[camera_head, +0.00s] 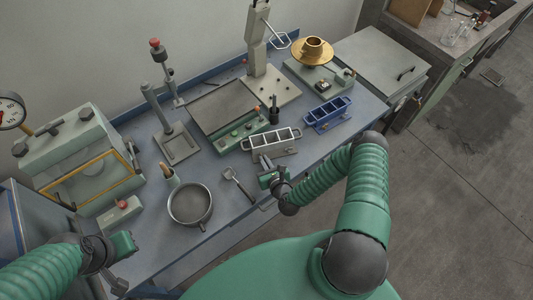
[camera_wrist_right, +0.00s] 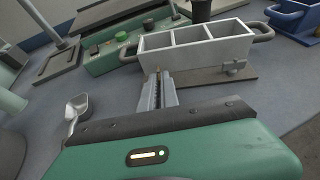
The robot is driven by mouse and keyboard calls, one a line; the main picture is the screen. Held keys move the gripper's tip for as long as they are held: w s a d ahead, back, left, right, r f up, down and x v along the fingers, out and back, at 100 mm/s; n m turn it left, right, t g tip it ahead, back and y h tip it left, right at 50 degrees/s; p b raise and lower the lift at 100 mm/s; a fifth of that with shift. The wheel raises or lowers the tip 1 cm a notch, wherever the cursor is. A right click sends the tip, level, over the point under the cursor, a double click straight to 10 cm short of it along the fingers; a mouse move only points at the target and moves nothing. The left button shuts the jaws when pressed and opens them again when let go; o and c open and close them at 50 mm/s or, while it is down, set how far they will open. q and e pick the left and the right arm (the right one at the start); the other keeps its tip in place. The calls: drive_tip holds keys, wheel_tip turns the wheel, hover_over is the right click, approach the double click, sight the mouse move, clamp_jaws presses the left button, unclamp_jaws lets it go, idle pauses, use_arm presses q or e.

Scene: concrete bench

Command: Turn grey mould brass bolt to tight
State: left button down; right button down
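The grey mould (camera_head: 272,140) is an open three-compartment box with side handles, standing on a flat plate on the bench. It also fills the upper middle of the right wrist view (camera_wrist_right: 196,50). My right gripper (camera_head: 264,163) is at the mould's near left side. In the right wrist view its fingers (camera_wrist_right: 158,86) lie close together, pointing at the mould's near left corner. A small brass-coloured bit, apparently the brass bolt (camera_wrist_right: 158,71), shows between the fingertips. The fingers hide most of it. My left gripper (camera_head: 121,244) is low at the left, away from the mould; its fingers are unclear.
A blue mould (camera_head: 328,115) stands right of the grey one. A green-fronted hot plate (camera_head: 225,108) is behind it. A metal pot (camera_head: 190,205) and a scoop (camera_head: 236,180) lie to the left. The bench's front edge is close below my right gripper.

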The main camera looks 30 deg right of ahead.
drive_tip(key=m+h+p, duration=0.1)
drive_tip(key=m+h, duration=0.1)
drive_tip(key=a+g+h+p, duration=0.1)
drive_tip(key=shift+w+r+m+p, duration=0.1)
drive_tip(key=shift+r+m+p, duration=0.15)
drive_tip(key=shift+m+p, duration=0.15)
drive_tip(key=shift+w+a+f+m+g+h+p, duration=0.1)
drive_tip(key=shift+m+g+h+p, duration=0.25)
drive_tip(key=shift+m+h+p, duration=0.2)
drive_tip(key=shift+w+a+m+g+h+p, duration=0.1)
drive_tip(key=shift+m+g+h+p, duration=0.3)
drive_tip(key=shift+m+h, duration=0.25)
drive_tip(key=shift+w+d+m+h, duration=0.1)
drive_tip(key=shift+w+m+h, duration=0.05)
drive_tip(key=shift+m+h, duration=0.2)
drive_tip(key=c, duration=1.6)
unclamp_jaws()
drive_tip(key=shift+g, duration=0.25)
